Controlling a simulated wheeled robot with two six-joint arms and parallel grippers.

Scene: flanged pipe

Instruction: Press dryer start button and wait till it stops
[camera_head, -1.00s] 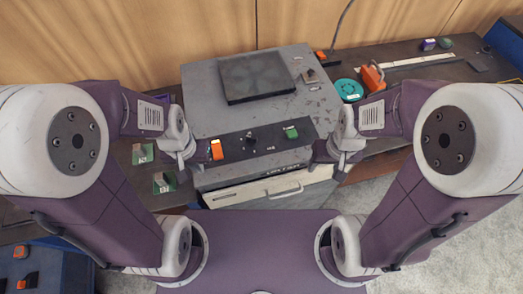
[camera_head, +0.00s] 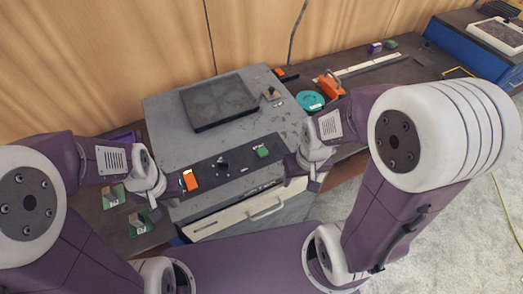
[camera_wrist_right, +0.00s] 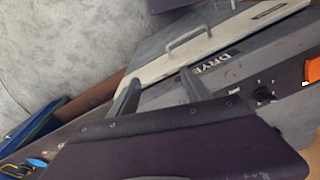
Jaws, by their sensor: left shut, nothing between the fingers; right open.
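The grey dryer (camera_head: 240,122) stands in front of me, with a dark control strip (camera_head: 205,172) along its front top. The strip carries an orange button (camera_head: 190,180) at the left, a black knob (camera_head: 222,163) in the middle and a green button (camera_head: 262,152) at the right. My left gripper (camera_head: 166,203) is shut and empty, just left of the orange button. My right gripper (camera_head: 317,183) is open and empty by the dryer's front right. In the right wrist view its fingers (camera_wrist_right: 157,93) lie beside the dryer's lettering, with the knob (camera_wrist_right: 263,95) and orange button (camera_wrist_right: 313,70) further right.
A dark square plate (camera_head: 217,102) lies on the dryer's top. To its right are a teal disc (camera_head: 310,101) and an orange tool (camera_head: 330,84) on the bench. The white drawer front (camera_head: 250,208) has a handle. Green-marked blocks (camera_head: 113,196) sit at the left.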

